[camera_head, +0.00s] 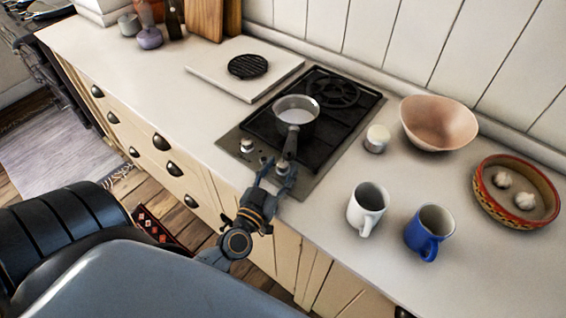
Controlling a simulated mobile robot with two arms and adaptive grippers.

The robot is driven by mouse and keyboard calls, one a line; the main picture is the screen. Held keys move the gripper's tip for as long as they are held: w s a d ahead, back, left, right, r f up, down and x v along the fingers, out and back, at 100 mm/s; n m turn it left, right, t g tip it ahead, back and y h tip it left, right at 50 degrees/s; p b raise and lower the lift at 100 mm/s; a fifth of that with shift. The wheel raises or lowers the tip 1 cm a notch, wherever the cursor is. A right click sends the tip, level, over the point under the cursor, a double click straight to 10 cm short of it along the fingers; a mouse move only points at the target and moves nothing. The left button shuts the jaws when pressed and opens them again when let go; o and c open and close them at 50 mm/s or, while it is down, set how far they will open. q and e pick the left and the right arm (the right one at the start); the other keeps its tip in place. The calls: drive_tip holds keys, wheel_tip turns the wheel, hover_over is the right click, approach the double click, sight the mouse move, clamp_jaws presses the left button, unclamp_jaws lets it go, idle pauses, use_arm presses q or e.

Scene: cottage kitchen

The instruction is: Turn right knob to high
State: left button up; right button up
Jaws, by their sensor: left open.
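The hob (320,150) is a dark two-burner unit set in the pale counter, with its metal control strip along the front edge. The left knob (247,145) is silver and uncovered. The right knob (283,167) is small in the picture and sits between or just beyond my left gripper's fingertips; its pointer setting cannot be read. My left gripper (278,172) is open at the front of the hob, its fingers spread around the right knob; contact cannot be told. A grey saucepan (296,106) stands on the front burner, its handle pointing toward the gripper. My right gripper is out of view.
Right of the hob are a small white-topped jar (377,138), a pinkish bowl (438,124), a white mug (367,207), a blue mug (430,232) and a patterned dish (516,190) with garlic. A white board (245,68) lies behind left. The front-left counter is clear.

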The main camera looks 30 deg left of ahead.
use_arm(q)
drive_tip(key=s+d, duration=0.1)
drive_tip(key=s, duration=0.9)
drive_tip(key=shift+d, duration=0.15)
